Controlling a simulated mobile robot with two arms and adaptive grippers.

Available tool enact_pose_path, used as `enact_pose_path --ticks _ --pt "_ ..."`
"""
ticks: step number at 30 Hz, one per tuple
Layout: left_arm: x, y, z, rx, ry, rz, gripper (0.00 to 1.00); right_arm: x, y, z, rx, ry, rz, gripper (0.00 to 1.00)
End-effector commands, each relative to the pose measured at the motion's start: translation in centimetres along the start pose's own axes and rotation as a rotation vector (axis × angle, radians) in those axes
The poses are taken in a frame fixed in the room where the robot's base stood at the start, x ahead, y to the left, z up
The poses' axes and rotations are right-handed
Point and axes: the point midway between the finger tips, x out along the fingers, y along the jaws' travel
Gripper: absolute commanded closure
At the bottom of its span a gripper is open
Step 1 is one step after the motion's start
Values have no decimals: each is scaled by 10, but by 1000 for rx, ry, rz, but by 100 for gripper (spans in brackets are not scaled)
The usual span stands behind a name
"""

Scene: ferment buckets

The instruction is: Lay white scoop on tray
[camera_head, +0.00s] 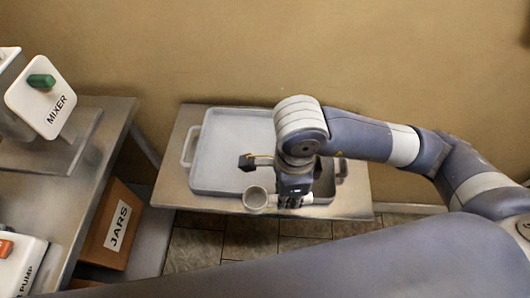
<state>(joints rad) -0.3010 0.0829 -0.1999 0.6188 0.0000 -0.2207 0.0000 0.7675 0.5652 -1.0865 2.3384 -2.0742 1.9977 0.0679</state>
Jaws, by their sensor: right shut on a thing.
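The white scoop (255,199) shows at the front edge of the tray, its round cup to the left and a light handle running right under my right gripper. My right gripper (291,199) points down over the front rim of the tray and is shut on the scoop's handle. The grey tray (225,150) lies on a small metal table, and its middle and left parts look bare. My gripper and wrist hide part of the tray's right side. I cannot tell whether the scoop touches the tray rim. My left gripper is not in view.
The small metal table (178,165) stands against a tan wall. At the left, a metal bench (112,125) carries a white mixer (42,97) with a green switch and a white pump box (20,262).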

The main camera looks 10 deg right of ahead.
Motion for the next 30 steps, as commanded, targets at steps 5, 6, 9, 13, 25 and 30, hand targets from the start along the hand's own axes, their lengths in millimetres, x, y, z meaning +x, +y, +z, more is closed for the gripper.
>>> enact_pose_path --ticks 5,6,9,13,25,30 --pt "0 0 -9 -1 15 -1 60 2 6 6 118 -7 2 100" --pt "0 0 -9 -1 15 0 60 3 4 6 132 -7 2 100" --pt "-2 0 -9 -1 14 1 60 4 -8 3 148 -6 2 100" --pt "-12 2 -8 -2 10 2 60 4 -40 -6 152 -1 2 100" --pt "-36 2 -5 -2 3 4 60 12 -131 -26 144 -6 2 100" --pt "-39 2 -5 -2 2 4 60 15 -147 -30 141 -6 2 100"
